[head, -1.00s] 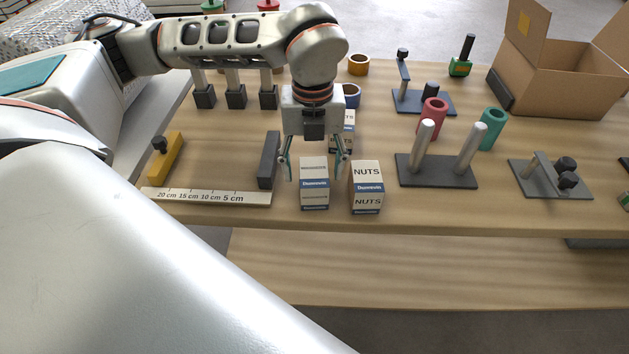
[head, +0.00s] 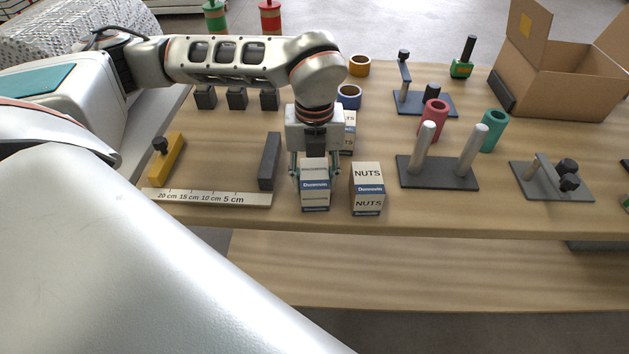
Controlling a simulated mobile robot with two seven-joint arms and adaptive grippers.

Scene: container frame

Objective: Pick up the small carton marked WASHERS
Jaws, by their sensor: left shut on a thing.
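My left gripper (head: 315,170) points down over the left front carton (head: 315,193), shut on it with one finger at each side. This carton is pale with a blue band; no product word is readable on its visible faces. It appears to stand on the table. A similar carton marked NUTS (head: 367,188) stands just to its right, apart from it. The word WASHERS is not legible on any carton. My right gripper is out of view.
A ruler (head: 210,197) and dark bar (head: 269,161) lie left of the cartons. A two-post stand (head: 437,172) is right of NUTS. An open cardboard box (head: 560,80) is at the back right. The table's front edge is close.

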